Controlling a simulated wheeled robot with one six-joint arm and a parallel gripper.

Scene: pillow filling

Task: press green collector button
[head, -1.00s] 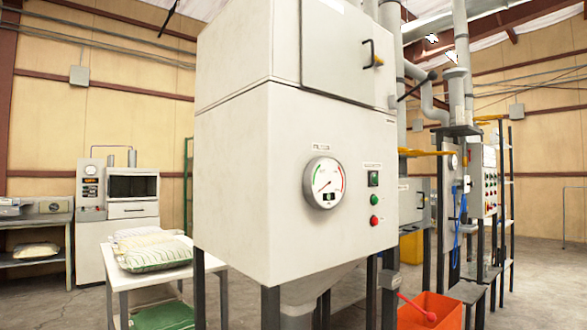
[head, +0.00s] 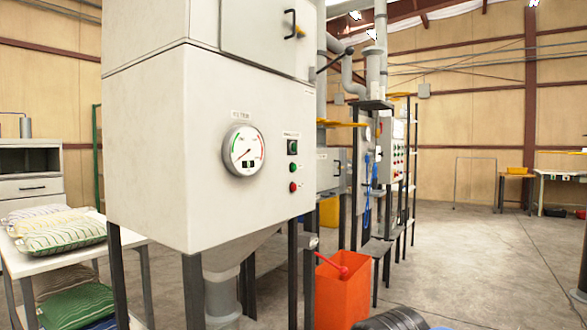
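The collector is a large pale metal cabinet (head: 160,150) on dark legs, left of centre in the head view. Its front carries a round gauge (head: 244,151) with a green and red scale. Right of the gauge is a column of controls: a dark switch (head: 292,147) at the top, the green button (head: 292,168) in the middle and a red button (head: 293,187) below. The green button is unobstructed. I cannot tell whether it is pressed in. My gripper is not in view.
An orange bin (head: 342,292) with a red handle stands on the floor right of the cabinet, by a dark rounded object (head: 395,319) at the bottom edge. A white table (head: 20,262) with striped pillows stands at left. Floor is open at right.

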